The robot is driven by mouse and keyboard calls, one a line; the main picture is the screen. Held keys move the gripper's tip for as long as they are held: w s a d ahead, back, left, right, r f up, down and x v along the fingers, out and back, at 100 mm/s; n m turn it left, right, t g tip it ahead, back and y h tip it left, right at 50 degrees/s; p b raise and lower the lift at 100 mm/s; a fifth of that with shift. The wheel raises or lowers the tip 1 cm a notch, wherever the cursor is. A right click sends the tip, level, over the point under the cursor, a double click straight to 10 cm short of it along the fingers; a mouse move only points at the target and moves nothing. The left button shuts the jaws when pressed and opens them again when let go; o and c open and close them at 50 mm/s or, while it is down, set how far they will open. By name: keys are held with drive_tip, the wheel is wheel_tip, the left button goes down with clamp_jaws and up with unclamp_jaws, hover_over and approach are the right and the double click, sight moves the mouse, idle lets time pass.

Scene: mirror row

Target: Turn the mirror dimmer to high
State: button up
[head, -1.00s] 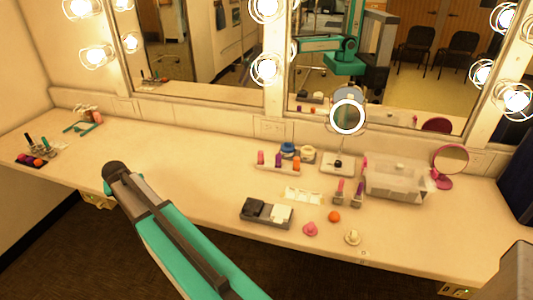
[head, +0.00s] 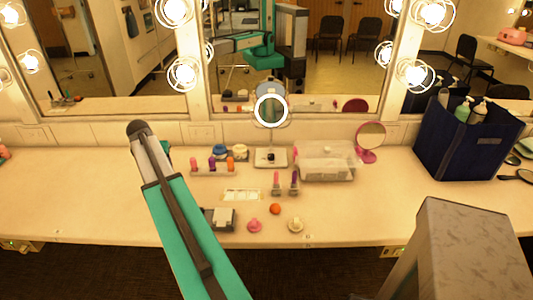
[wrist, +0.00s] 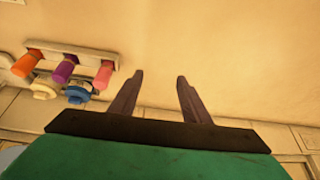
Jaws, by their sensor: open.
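A round lit mirror (head: 272,110) stands on the counter near the wall in the head view, its ring glowing white. Its pale base (head: 260,163) carries a small dark knob (head: 271,157), which looks like the dimmer; its setting is too small to read. My gripper (wrist: 159,80) is open and empty in the wrist view, over bare counter beside the lipstick rack. In the head view my arm hides the gripper; the arm's end is left of the rack and the lit mirror. The knob is not in the wrist view.
The lipstick rack (head: 213,170) and jars stand between my arm and the lit mirror's base. A clear bin (head: 325,161), pink mirror (head: 370,137) and navy caddy (head: 440,137) stand to the right. Small sponges and a palette lie in front. The counter's left part is clear.

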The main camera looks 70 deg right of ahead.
drive_tip(key=s+d+r+m+g, duration=0.1)
drive_tip(key=s+d+r+m, duration=0.1)
drive_tip(key=s+d, duration=0.65)
drive_tip(key=s+d+r+m+g, duration=0.1)
drive_tip(key=s+d+r+m, duration=0.1)
drive_tip(key=s+d, duration=0.65)
drive_tip(key=m+g, duration=0.1)
drive_tip(key=m, duration=0.2)
approach(271, 155)
drive_tip(key=d+v, duration=0.1)
drive_tip(key=v, duration=0.5)
drive_tip(key=shift+w, duration=0.15)
drive_tip(key=shift+f+p, duration=0.15)
drive_tip(key=shift+p, duration=0.15)
drive_tip(key=shift+a+p+x, duration=0.2)
drive_tip(key=shift+p+x, duration=1.3)
drive_tip(key=shift+x, duration=5.3)
drive_tip(key=shift+f, duration=0.1)
drive_tip(key=c, duration=1)
drive_tip(key=shift+c, duration=0.2)
